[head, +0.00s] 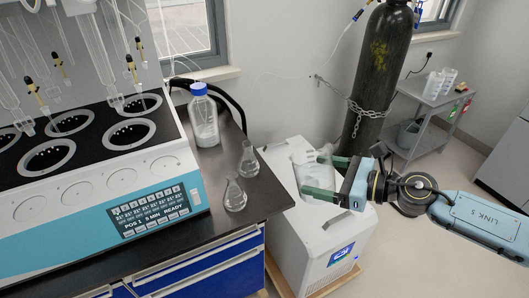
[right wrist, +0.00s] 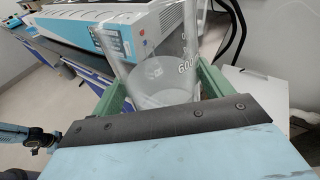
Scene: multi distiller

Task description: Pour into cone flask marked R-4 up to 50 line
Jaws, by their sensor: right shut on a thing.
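Two small clear cone flasks stand upright on the dark bench top, one nearer the front (head: 235,197) and one behind it (head: 249,163). No R-4 mark or 50 line can be read on either. My right gripper (head: 325,176) is to the right of both flasks, above the white box unit. It is shut on a clear glass beaker (head: 302,172). In the right wrist view the beaker (right wrist: 168,75) sits between the green fingers and shows a 600 mark. How much liquid it holds is unclear. My left gripper is not visible.
A blue-capped bottle (head: 205,122) stands behind the flasks. The large distiller (head: 100,190) fills the left of the bench. A white box unit (head: 325,245) stands right of the bench. A chained dark gas cylinder (head: 380,75) and a grey side table (head: 428,95) are behind.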

